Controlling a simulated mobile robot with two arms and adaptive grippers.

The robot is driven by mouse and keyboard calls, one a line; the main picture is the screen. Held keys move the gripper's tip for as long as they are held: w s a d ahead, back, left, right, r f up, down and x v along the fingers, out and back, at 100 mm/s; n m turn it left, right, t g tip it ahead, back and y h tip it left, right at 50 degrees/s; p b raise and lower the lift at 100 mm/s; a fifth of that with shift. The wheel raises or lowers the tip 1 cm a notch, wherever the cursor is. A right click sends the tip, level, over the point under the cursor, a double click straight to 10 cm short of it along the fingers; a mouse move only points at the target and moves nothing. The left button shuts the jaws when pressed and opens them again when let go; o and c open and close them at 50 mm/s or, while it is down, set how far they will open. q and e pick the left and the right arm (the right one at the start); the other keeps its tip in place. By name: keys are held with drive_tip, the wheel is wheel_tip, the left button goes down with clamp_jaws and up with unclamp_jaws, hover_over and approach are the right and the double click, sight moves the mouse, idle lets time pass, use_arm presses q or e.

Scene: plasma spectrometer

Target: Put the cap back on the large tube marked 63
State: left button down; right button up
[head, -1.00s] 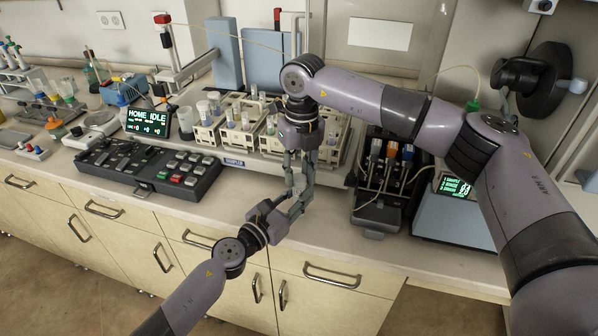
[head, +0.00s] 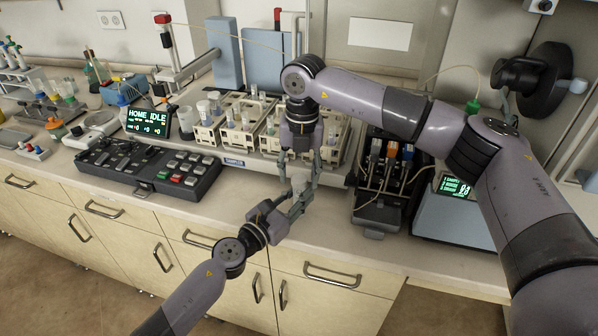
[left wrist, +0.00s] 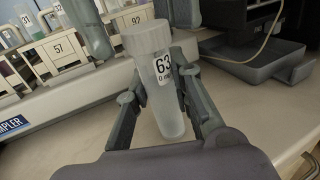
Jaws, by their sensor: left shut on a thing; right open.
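The large tube marked 63 (left wrist: 161,85) is upright, slightly tilted in the left wrist view, between the fingers of my left gripper (left wrist: 155,92), which is shut on it. A frosted whitish section, a little wider than the body, sits at its top and looks like the cap (left wrist: 147,38). In the head view the tube (head: 299,183) is small and pale, above my left gripper (head: 292,203). My right gripper (head: 298,177) is open, pointing down, with its fingers apart on either side of the tube's top. Whether they touch it is hard to tell.
Behind the grippers, the sampler's racks (head: 240,130) hold several tubes. A black keypad (head: 150,166) lies left on the counter.

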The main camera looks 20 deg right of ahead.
drive_tip(key=shift+r, duration=2.25)
drive_tip(key=shift+c, duration=0.3)
